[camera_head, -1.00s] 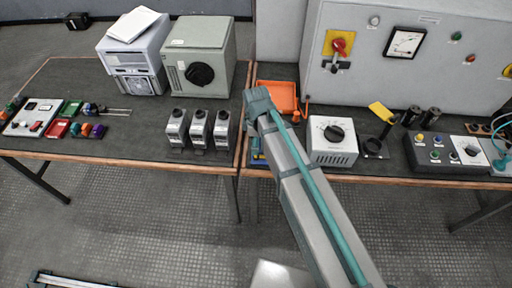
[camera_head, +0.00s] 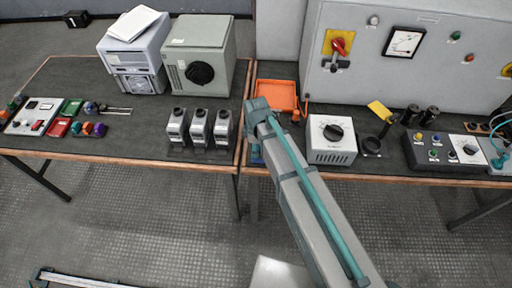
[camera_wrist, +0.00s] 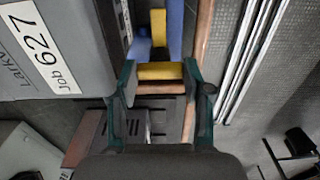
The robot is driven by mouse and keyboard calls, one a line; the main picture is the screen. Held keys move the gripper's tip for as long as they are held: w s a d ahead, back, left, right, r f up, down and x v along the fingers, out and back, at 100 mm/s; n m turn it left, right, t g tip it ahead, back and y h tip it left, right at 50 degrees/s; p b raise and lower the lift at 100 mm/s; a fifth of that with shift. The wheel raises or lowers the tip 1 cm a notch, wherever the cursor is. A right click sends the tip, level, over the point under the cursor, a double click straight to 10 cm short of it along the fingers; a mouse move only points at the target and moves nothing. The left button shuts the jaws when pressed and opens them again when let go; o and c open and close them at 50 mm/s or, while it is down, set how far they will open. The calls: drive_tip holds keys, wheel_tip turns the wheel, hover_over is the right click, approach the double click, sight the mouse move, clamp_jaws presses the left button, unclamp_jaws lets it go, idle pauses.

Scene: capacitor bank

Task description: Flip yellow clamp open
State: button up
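The yellow clamp (camera_wrist: 160,71) shows in the wrist view as a yellow crossbar with a yellow strip above it, beside blue parts (camera_wrist: 174,28). Its crossbar lies between the tips of my gripper (camera_wrist: 160,72). The two dark green fingers stand apart, one on each side of the bar. Small gaps seem to remain at the bar's ends, and I cannot tell whether either finger touches it. In the head view my arm (camera_head: 310,205) reaches to the front edge of the bench and hides the clamp; only a bit of blue (camera_head: 256,152) shows beside the arm.
An orange tray (camera_head: 277,94) lies behind the arm's end. A white dial box (camera_head: 331,139) stands close to its right and several grey capacitors (camera_head: 199,128) to its left. In the wrist view a labelled grey box (camera_wrist: 60,45) is left of the fingers, and the wooden bench edge (camera_wrist: 203,35) is right.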

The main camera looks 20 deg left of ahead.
drive_tip(key=c, duration=0.4)
drive_tip(key=shift+c, duration=0.2)
drive_tip(key=shift+m, duration=0.3)
drive_tip(key=m+b, duration=0.1)
drive_tip(key=m, duration=0.2)
drive_tip(key=shift+f, duration=0.1)
drive_tip(key=m+b, duration=0.1)
drive_tip(key=m, duration=0.3)
drive_tip(key=m+b, duration=0.1)
drive_tip(key=m, duration=0.4)
drive_tip(key=shift+m, duration=0.3)
drive_tip(key=m, duration=0.4)
drive_tip(key=shift+m, duration=0.3)
